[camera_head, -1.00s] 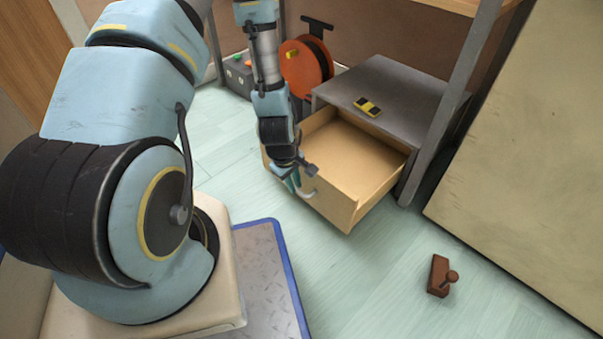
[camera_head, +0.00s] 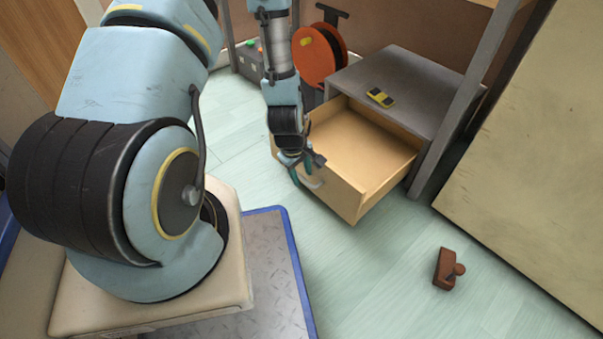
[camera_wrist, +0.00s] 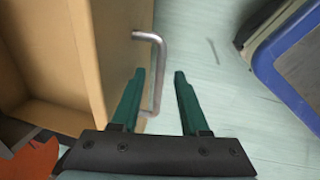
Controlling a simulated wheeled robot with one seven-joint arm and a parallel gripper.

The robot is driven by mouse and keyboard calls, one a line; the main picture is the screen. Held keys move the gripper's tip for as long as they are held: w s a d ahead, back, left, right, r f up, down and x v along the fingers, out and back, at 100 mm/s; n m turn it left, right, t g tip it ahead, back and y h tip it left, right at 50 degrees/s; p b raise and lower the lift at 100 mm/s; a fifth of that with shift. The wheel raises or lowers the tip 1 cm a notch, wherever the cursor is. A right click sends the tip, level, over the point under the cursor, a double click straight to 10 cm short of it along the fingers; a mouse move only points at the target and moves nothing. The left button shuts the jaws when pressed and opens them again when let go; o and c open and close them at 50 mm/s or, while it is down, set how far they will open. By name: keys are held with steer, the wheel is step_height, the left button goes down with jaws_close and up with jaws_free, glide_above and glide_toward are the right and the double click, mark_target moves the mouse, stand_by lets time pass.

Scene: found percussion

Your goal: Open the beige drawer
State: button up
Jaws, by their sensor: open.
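The beige drawer (camera_head: 352,186) is pulled out of a low grey cabinet (camera_head: 421,88), and its empty inside shows. My gripper (camera_head: 304,184) is at the drawer's front panel, beside the handle. In the wrist view my gripper (camera_wrist: 158,76) has its two green fingers apart. The silver bar handle (camera_wrist: 160,65) of the drawer lies between the fingers, closer to the left one. I cannot tell whether a finger touches the handle. The handle also shows partly behind my gripper in the head view (camera_head: 315,183).
A yellow and black object (camera_head: 380,97) lies on the cabinet top. An orange reel (camera_head: 317,55) stands behind. A brown wooden block with a knob (camera_head: 446,270) lies on the floor at the right. A large beige panel (camera_head: 540,150) bounds the right side. The floor before the drawer is clear.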

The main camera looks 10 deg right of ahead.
step_height(320, 180, up, 11)
steer(key=s+a+p, duration=0.1)
steer(key=p, duration=0.3)
steer(key=shift+a+f+p, duration=0.2)
steer(key=shift+a+p, duration=0.15)
steer(key=shift+a, duration=0.05)
steer(key=w+a+r+m+y+p, duration=0.1)
steer(key=a+r+m, duration=0.1)
steer(key=a+r, duration=0.55)
steer(key=a+r+m+p, duration=0.1)
steer(key=a+r+m, duration=0.25)
steer(key=r, duration=0.75)
steer(key=w+a+r+m+y, duration=0.1)
steer(key=a+r, duration=0.5)
steer(key=r, duration=0.3)
step_height(320, 180, up, 38)
steer(key=p, duration=3.8)
steer(key=shift+s+a+t, duration=0.3)
steer(key=shift+s, duration=0.05)
steer(key=shift+f+m, duration=0.1)
steer(key=shift+m, duration=0.15)
